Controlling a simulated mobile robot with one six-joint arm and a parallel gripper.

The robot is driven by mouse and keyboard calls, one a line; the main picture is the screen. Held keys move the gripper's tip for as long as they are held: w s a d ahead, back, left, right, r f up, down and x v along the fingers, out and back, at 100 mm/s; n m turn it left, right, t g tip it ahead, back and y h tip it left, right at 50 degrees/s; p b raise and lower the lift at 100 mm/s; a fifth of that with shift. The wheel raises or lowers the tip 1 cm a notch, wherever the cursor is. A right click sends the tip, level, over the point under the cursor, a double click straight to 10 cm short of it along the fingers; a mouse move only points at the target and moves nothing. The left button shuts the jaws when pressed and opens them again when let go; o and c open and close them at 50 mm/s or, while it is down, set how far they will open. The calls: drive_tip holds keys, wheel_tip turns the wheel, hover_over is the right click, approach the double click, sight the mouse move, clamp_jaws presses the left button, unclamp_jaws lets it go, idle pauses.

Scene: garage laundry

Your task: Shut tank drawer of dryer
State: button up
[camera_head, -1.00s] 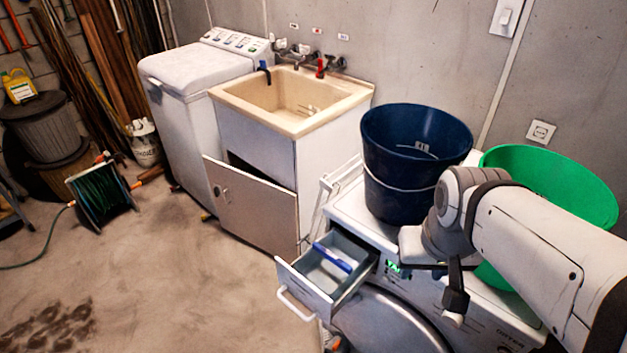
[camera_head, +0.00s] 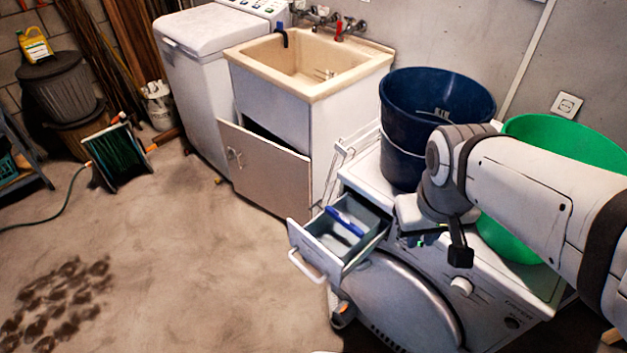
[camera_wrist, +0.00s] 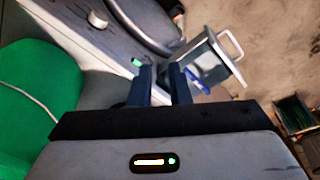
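The tank drawer (camera_head: 340,238) of the dryer (camera_head: 440,270) is pulled out at the machine's upper left front. It has a white bar handle (camera_head: 307,267) and a blue piece (camera_head: 344,222) inside. The drawer also shows in the wrist view (camera_wrist: 212,58), with its handle (camera_wrist: 232,44) toward the upper right. My gripper (camera_head: 440,245) is in front of the dryer's control panel, to the right of the drawer and apart from its handle. In the wrist view the two dark fingers (camera_wrist: 160,82) stand apart with a gap and nothing between them.
A dark blue bucket (camera_head: 436,110) and a green tub (camera_head: 570,145) stand on the dryer, close to my arm. A sink cabinet (camera_head: 265,165) with its door ajar is left of the drawer. The concrete floor (camera_head: 190,270) in front is mostly clear.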

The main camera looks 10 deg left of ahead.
drive_tip(key=a+f+n+b, duration=0.1)
drive_tip(key=a+f+n, duration=0.1)
drive_tip(key=w+a+f+n+h+b, duration=0.1)
drive_tip(key=a+f+n, duration=0.1)
drive_tip(key=a+f+n+g+h+b, duration=0.1)
drive_tip(key=a+f+n, duration=0.1)
drive_tip(key=shift+w+a+f+n, duration=0.3)
drive_tip(key=shift+w+f+n, duration=0.1)
clamp_jaws()
drive_tip(key=s+a+f+n+t+h+b, duration=0.1)
drive_tip(key=s+a+f+n+t+b, duration=0.15)
drive_tip(key=a+f+n, duration=0.45)
drive_tip(key=s+a+f+n+t+h+b, duration=0.2)
drive_tip(key=a+f+n+b, duration=0.3)
drive_tip(key=a, duration=0.4)
drive_tip(key=s+a+f+n+t+h+b, duration=0.1)
drive_tip(key=s+a+f+n+t+b, duration=0.1)
drive_tip(key=a+f+n, duration=0.45)
drive_tip(key=w+d+f+b, duration=0.2)
drive_tip(key=w+d, duration=0.3)
drive_tip(key=w, duration=0.4)
drive_tip(key=shift+w+d+f+n, duration=0.2)
drive_tip(key=shift+f+n, duration=0.25)
drive_tip(key=shift+f, duration=0.45)
drive_tip(key=shift+t, duration=0.25)
